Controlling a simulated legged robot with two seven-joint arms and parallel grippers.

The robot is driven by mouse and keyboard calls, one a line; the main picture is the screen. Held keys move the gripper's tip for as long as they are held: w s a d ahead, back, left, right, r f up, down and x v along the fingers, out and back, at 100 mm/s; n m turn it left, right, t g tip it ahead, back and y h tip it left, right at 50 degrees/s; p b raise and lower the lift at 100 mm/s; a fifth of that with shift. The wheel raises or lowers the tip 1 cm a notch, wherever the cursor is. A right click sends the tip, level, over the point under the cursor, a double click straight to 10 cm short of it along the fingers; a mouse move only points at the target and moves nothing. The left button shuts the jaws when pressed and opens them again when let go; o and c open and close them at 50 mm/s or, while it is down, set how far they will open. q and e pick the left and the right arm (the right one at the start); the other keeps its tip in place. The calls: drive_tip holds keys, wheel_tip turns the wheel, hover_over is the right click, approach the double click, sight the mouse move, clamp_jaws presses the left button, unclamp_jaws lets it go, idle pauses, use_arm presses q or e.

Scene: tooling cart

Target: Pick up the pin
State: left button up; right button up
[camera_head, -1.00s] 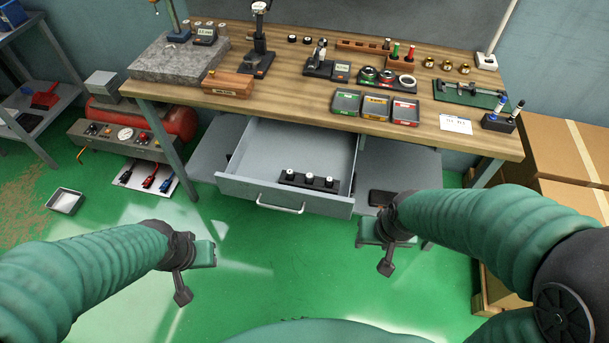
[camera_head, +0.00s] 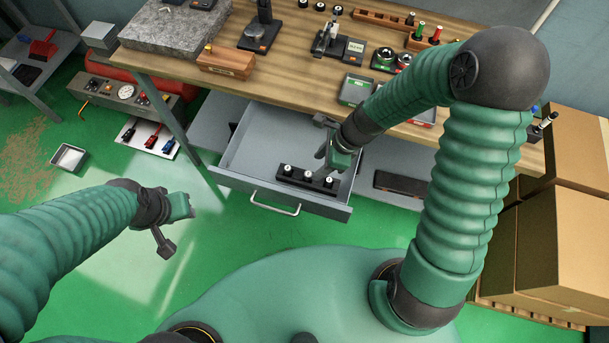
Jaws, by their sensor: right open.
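Three small white-topped pins stand in a black rack (camera_head: 318,186) inside the open drawer: a left pin (camera_head: 288,169), a middle pin (camera_head: 308,175) and a right pin (camera_head: 328,182). I cannot tell which one is the task's pin. My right gripper (camera_head: 325,158) reaches down over the drawer from the right. It is open and empty, just behind and above the rack, close to the middle and right pins. Its forearm hides part of the bench top. My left gripper (camera_head: 182,207) hangs over the floor at the left, away from the drawer, its jaw opening unclear.
The open drawer (camera_head: 240,183) has raised walls and a front handle (camera_head: 275,207). The wooden bench (camera_head: 290,70) above it holds a granite plate (camera_head: 170,30), a wooden block (camera_head: 226,63), gauges and trays. Cardboard boxes (camera_head: 560,240) stand at the right.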

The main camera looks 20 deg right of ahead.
hover_over(311, 174)
drive_tip(key=s, duration=0.1)
drive_tip(key=f, duration=0.4)
drive_tip(key=shift+d+f, duration=0.2)
drive_tip(key=shift+d, duration=0.2)
drive_tip(key=f, duration=0.2)
drive_tip(key=d+f, duration=0.1)
drive_tip(key=shift+w+b, duration=0.3)
drive_tip(key=shift+w, duration=0.05)
drive_tip(key=x, duration=0.2)
drive_tip(key=shift+a+f, duration=0.25)
drive_tip(key=shift+a, duration=0.05)
drive_tip(key=shift+w+a+f, duration=0.1)
drive_tip(key=shift+a+f, duration=0.1)
drive_tip(key=shift+a, duration=0.15)
drive_tip(key=shift+w+a, duration=0.1)
drive_tip(key=shift+a, duration=0.2)
drive_tip(key=shift+c, duration=1.2)
drive_tip(key=shift+d, duration=0.15)
drive_tip(key=shift+c, duration=1.2)
drive_tip(key=shift+d, duration=0.4)
clamp_jaws()
use_arm(q)
drive_tip(key=shift+w+d+f, duration=0.3)
drive_tip(key=shift+d+f, duration=0.3)
use_arm(e)
drive_tip(key=shift+a, duration=0.15)
